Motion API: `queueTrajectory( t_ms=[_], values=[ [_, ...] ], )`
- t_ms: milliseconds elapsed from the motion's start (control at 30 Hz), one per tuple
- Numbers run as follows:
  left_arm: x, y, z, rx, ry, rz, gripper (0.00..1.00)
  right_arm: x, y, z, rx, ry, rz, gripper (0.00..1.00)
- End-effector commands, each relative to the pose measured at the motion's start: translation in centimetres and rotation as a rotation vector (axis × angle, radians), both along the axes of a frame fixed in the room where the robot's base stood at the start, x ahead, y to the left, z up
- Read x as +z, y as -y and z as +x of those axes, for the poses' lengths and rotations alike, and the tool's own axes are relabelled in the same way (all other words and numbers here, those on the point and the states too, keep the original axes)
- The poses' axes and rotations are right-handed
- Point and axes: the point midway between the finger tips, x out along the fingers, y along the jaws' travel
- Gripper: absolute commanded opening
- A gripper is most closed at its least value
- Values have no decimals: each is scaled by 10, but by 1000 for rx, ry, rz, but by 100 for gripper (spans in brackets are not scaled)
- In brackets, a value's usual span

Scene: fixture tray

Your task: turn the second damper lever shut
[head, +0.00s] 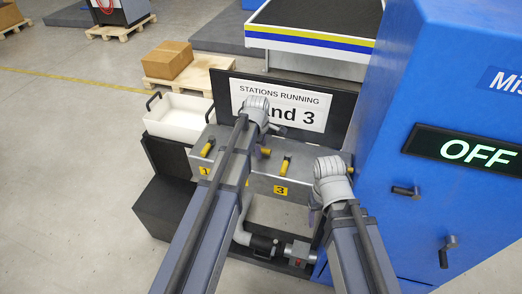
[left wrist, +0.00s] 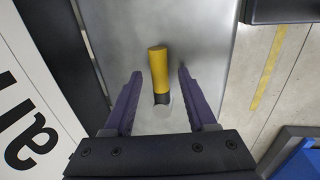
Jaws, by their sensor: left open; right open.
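The second damper lever (head: 265,152) is yellow and sticks out from behind my left arm in the head view, pointing right. In the left wrist view this lever (left wrist: 159,68) lies between the spread purple fingers of my left gripper (left wrist: 159,80), with gaps on both sides. Its dark base and light pivot show below it. In the head view my left arm hides the left fingers and the label of this lever. My right gripper (head: 314,212) is open, in front of the panel's right end, and holds nothing visible.
First lever (head: 207,149) and third lever (head: 285,164) stand on the metal panel (head: 257,184), pointing away. Behind is a sign (head: 318,98), partly covered, reading "STATIONS RUNNING ... and 3". A blue cabinet (head: 440,90) showing OFF stands right. A white bin (head: 180,122) stands left.

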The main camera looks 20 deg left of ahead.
Motion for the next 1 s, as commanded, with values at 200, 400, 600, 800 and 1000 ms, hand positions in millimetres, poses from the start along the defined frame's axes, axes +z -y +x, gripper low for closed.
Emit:
queueTrajectory(
  t_ms=[200,400,600,800,1000],
  values=[
    [1,0,0,0,0,0,48,1,0,0,0,0,0,64],
    [1,0,0,0,0,0,26,1,0,0,0,0,0,64],
    [1,0,0,0,0,0,3,1,0,0,0,0,0,64],
    [1,0,0,0,0,0,0,1,0,0,0,0,0,64],
    [1,0,0,0,0,0,0,1,0,0,0,0,0,64]
  ],
)
